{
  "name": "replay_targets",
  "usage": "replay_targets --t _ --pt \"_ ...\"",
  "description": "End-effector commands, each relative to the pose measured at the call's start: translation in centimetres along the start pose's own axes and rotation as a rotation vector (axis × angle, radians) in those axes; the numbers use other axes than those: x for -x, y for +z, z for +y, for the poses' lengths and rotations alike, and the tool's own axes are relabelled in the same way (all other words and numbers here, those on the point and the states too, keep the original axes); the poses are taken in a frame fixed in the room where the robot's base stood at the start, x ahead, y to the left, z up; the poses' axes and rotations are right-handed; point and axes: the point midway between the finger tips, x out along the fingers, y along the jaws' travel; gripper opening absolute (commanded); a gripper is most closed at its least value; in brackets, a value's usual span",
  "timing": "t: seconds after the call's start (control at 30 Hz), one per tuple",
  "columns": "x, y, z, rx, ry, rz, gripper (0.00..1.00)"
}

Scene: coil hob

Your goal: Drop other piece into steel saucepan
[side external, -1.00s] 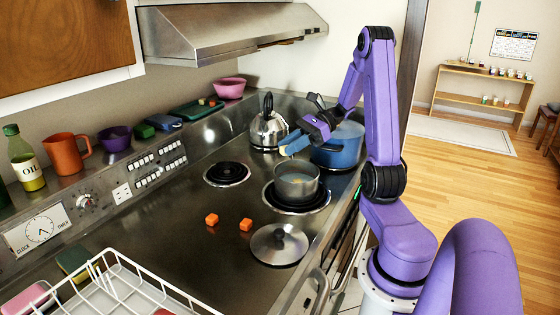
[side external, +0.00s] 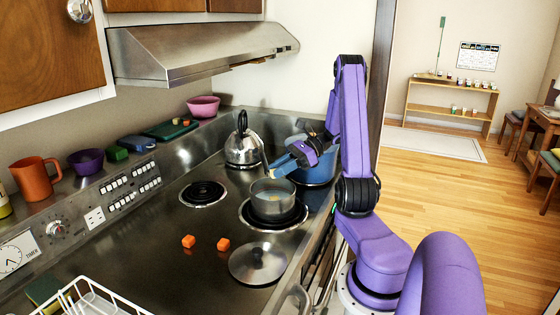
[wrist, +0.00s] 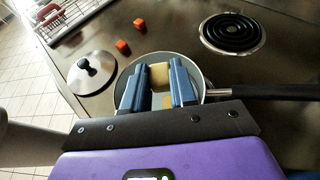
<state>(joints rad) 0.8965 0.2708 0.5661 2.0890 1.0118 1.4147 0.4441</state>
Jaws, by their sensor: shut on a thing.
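The steel saucepan (side external: 272,207) stands on the front right coil, with a small yellowish thing inside. In the wrist view, the saucepan (wrist: 205,86) lies under my fingers, its dark handle pointing right. My gripper (side external: 272,171) is just above the saucepan's rim in the side view. In the wrist view, my gripper (wrist: 160,80) has its blue fingers closed on a pale yellow piece (wrist: 161,77) between the tips. A second pale patch (wrist: 167,102) shows lower between the fingers; its depth is unclear. My fingers hide part of the pan's inside.
Two orange cubes (side external: 188,242) (side external: 223,244) lie on the hob. A steel lid (side external: 258,263) lies in front of the saucepan. A blue pot (side external: 315,172) and a kettle (side external: 243,146) stand behind. A bare coil (side external: 203,194) is to the left.

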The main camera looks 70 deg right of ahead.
Motion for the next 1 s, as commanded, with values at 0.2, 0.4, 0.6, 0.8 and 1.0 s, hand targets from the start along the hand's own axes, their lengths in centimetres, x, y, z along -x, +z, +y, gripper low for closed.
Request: replay_targets --t 0.2,0.4,0.6,0.8,1.0 --pt "-0.3 -0.8 0.0 0.000 0.000 0.000 0.00" --pt "-0.4 -0.9 0.0 0.001 -0.001 0.000 0.00" --pt "-0.3 -0.8 0.0 0.001 -0.001 0.000 0.56" --pt "-0.3 -0.8 0.0 0.001 -0.001 0.000 0.56" --pt "0.9 -0.9 -0.1 0.003 -0.004 0.001 0.56"
